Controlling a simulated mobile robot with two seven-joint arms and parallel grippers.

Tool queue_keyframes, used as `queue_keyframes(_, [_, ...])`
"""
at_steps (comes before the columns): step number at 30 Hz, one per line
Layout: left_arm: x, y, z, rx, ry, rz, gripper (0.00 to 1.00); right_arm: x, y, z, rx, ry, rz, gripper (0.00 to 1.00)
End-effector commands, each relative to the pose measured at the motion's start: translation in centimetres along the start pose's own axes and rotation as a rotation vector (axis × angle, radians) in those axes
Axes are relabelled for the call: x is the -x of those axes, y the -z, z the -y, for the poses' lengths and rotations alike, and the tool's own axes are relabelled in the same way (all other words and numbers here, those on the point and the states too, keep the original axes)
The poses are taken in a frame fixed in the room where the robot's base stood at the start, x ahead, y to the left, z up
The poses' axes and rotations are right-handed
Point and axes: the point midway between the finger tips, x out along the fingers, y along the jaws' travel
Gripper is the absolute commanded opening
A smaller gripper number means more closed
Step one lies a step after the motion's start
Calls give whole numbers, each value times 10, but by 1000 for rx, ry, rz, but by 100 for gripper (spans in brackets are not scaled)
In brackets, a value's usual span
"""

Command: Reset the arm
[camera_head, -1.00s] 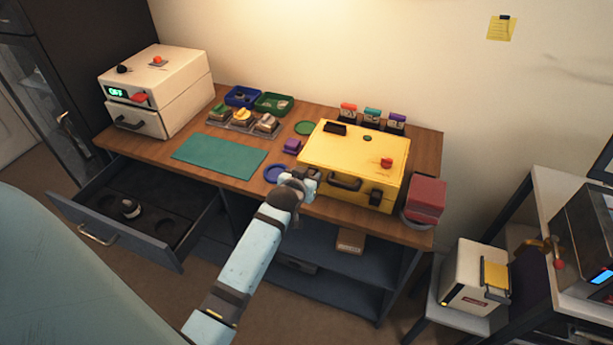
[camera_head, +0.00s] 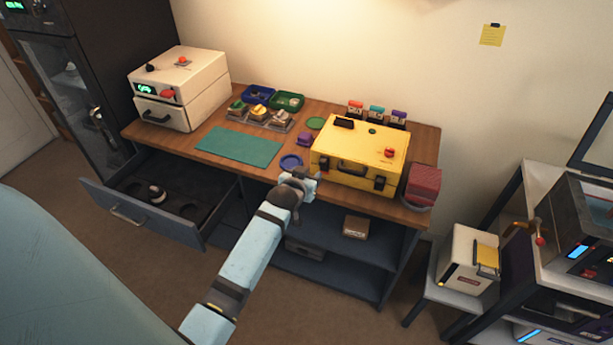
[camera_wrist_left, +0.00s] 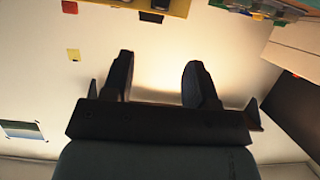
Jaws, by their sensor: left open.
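My left arm reaches in from the bottom of the head view. Its gripper (camera_head: 308,184) is at the front edge of the wooden workbench (camera_head: 222,170), just in front of the yellow case (camera_head: 345,165). In the left wrist view the two dark fingers (camera_wrist_left: 160,85) stand apart with nothing between them, so the left gripper is open and empty. The wrist view faces mostly the pale wall, with a yellow edge (camera_wrist_left: 176,8) at the top. Whether the gripper touches the bench or case cannot be told. My right gripper is not in view.
A drawer (camera_head: 165,224) is pulled out at the bench's left front. A white box device (camera_head: 180,85) stands behind it. A green mat (camera_head: 240,146), a blue ring (camera_head: 291,162) and a red block (camera_head: 424,181) are on the bench. A white box (camera_head: 467,262) stands right.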

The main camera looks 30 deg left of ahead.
Motion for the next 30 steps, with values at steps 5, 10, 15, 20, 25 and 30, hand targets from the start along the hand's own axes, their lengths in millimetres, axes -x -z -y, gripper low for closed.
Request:
queue_keyframes(5, [0, 0, 0, 0, 0, 0, 53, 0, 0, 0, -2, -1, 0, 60])
queue_keyframes(10, [0, 0, 0, 0, 0, 0, 53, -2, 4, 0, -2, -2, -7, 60])
queue_keyframes(15, [0, 0, 0, 0, 0, 0, 53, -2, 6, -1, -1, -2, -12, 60])
queue_keyframes(20, [17, -24, -7, -37, -28, 17, 53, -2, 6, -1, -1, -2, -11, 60])
queue_keyframes(25, [79, -93, -35, -131, -136, 67, 53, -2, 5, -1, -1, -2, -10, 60])
queue_keyframes(30, [164, -160, -70, -197, -280, 129, 53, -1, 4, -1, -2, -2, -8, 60])
